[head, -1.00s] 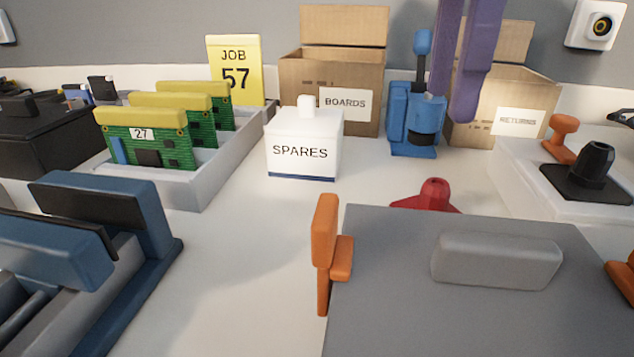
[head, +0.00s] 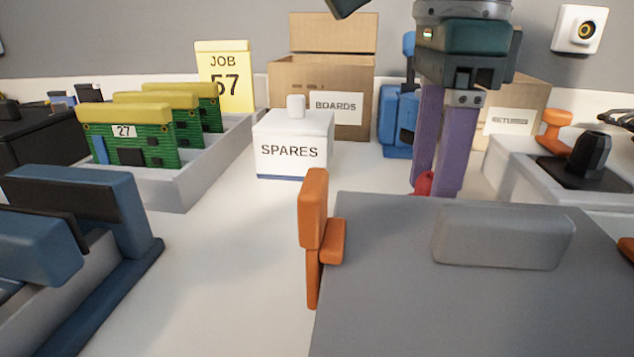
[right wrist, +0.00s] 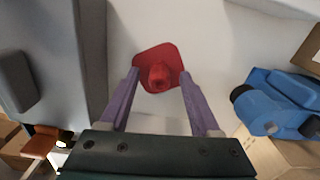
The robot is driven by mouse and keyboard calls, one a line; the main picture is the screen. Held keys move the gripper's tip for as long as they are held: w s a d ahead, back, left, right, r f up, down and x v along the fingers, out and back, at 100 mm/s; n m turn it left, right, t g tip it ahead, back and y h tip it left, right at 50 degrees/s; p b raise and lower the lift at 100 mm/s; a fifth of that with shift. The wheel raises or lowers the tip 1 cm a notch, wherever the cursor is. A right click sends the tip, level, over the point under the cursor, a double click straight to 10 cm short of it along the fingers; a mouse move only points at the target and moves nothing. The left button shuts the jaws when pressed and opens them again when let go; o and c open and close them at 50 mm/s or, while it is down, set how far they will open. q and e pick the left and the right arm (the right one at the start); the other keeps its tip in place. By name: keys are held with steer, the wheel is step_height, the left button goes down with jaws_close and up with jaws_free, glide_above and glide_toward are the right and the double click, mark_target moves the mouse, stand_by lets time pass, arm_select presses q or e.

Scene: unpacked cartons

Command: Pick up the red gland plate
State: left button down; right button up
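The red gland plate (right wrist: 147,58) lies on the white bench top, a flat red piece with a round raised boss (right wrist: 160,77). In the head view only a small part of the red gland plate (head: 424,183) shows; the fingers and a grey box hide the rest. My right gripper (right wrist: 159,78) has two purple fingers, open and pointing down at the plate. In the right wrist view the fingertips stand on either side of the boss, with gaps visible. I cannot tell their exact height. My left gripper is not in view.
A grey case (head: 385,290) with an orange latch (head: 313,215) stands in front of the plate. A blue press-like tool (head: 396,120) and cartons are behind. A white SPARES box (head: 292,143) and a tray of green boards (head: 190,190) stand left; bench between is clear.

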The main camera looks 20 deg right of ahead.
jaws_close()
steer(key=shift+r, duration=0.1)
stand_by(0.4)
